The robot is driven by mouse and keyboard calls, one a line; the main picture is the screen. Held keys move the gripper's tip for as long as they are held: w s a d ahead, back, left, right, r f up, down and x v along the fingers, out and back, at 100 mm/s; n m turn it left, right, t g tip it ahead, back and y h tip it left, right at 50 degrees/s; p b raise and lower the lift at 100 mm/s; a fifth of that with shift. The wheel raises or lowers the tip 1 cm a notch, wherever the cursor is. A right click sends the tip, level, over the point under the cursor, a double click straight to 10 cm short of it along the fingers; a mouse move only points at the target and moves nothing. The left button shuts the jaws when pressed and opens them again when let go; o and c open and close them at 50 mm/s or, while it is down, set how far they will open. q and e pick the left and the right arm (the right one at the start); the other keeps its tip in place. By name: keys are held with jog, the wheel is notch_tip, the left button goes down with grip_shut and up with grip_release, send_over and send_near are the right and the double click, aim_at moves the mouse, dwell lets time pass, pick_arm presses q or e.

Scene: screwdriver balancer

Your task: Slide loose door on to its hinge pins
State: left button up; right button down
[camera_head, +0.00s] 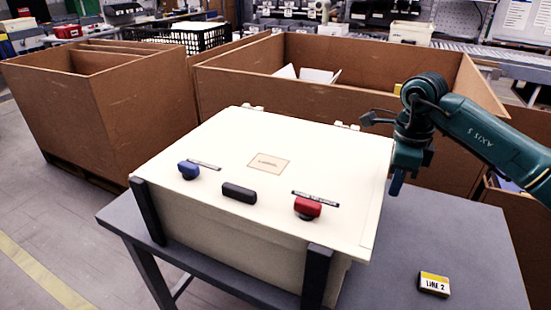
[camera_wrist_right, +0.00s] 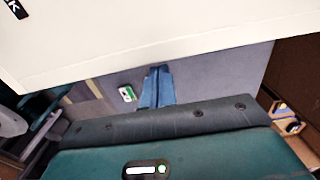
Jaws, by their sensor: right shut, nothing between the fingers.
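The cream door panel (camera_head: 240,160) lies flat over the cream box (camera_head: 230,240) in the head view. It carries a blue knob (camera_head: 188,171), a black handle (camera_head: 239,193) and a red knob (camera_head: 307,208). Small pale hinge parts (camera_head: 346,126) show at its far edge; whether pins sit in them I cannot tell. My right gripper (camera_head: 396,186) points down just beyond the panel's right edge, its blue fingers shut and empty. In the right wrist view the shut fingers (camera_wrist_right: 156,90) are near the cream panel edge (camera_wrist_right: 150,62), with no clear contact. My left gripper is not in view.
The box stands on a grey table (camera_head: 440,235), with black corner posts (camera_head: 316,278) at its front. A small "LINE 2" block (camera_head: 433,284) lies at the table's front right. Large brown bins (camera_head: 290,95) stand close behind. The table's right side is mostly clear.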

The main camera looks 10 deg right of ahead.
aim_at(380, 182)
dwell(0.4)
jog(key=shift+w+a, duration=0.15)
jog(key=shift+a, duration=0.05)
jog(key=shift+w+a+p, duration=0.3)
jog(key=shift+w+a, duration=0.1)
jog(key=shift+a, duration=0.25)
jog(key=shift+w+a, duration=0.35)
jog(key=shift+a, duration=0.25)
jog(key=shift+d, duration=0.1)
